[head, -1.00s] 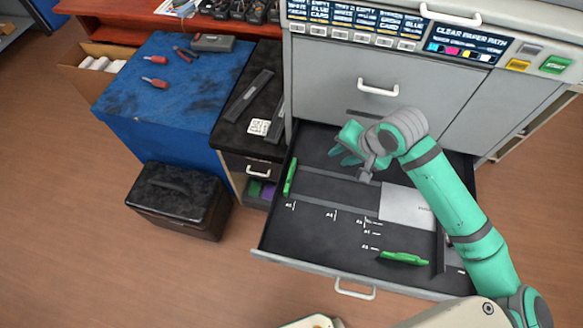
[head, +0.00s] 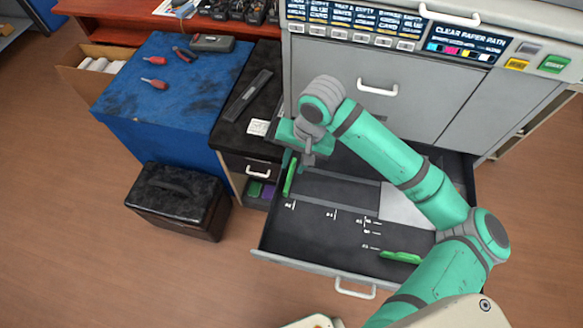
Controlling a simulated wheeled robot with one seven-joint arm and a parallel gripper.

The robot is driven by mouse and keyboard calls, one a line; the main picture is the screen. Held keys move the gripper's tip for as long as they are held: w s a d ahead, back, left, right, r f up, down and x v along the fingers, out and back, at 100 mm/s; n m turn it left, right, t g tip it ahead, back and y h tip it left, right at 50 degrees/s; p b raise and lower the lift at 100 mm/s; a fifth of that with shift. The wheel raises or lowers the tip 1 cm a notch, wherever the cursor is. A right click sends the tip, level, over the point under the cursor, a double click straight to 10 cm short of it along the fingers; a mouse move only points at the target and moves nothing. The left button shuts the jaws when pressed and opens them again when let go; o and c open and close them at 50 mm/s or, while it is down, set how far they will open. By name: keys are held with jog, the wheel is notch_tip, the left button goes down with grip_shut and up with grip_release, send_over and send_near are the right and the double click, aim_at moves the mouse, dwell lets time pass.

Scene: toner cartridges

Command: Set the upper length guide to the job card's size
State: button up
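The open paper drawer (head: 310,245) of the grey printer holds two green guides. One guide (head: 289,178) stands at the drawer's left end, by a slot with white size marks. The other green guide (head: 400,257) lies near the front right. My gripper (head: 287,158) is over the drawer's back left corner, close to the top of the left guide. Whether it touches the guide, and whether its fingers are open, I cannot tell. A small white card (head: 259,127) lies on the black cabinet left of the printer; its text is unreadable.
A white paper sheet or plate (head: 402,207) lies in the drawer's right part, partly behind my arm. A shut printer drawer (head: 345,75) rises behind. A blue-topped table (head: 185,85) with tools and a dark box (head: 180,195) stand left. The drawer's middle is clear.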

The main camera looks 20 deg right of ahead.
aim_at(290, 174)
jog(key=shift+w+a+f, duration=0.1)
jog(key=shift+a+f, duration=0.1)
jog(key=shift+f, duration=0.85)
jog(key=shift+w+a+f, duration=0.1)
jog(key=shift+a+f, duration=0.05)
jog(key=shift+f, duration=0.9)
grip_shut()
